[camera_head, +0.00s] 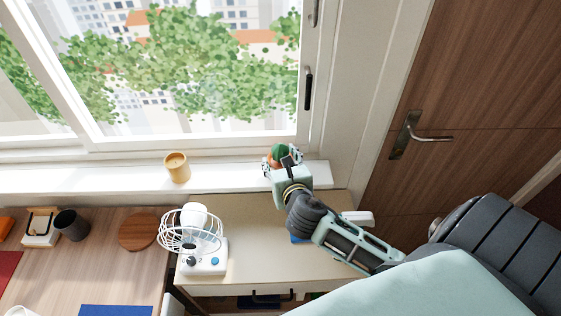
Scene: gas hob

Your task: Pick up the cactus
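The cactus (280,150) is a small round green plant, with a bit of orange pot showing at its left. It is at the right end of the white windowsill, below the window frame. My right gripper (282,161) reaches it from the lower right, with its fingers on either side of the pot. The gripper body hides most of the pot, so I cannot tell whether the fingers touch it or whether the pot rests on the sill. My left gripper is not in view.
A yellow candle cup (177,168) stands on the windowsill (110,179) to the left. A white fan (199,240) with a wire cage stands on the cream cabinet (245,225). A dark cup (71,225) and round wooden board (138,230) are on the desk. A wooden door is at the right.

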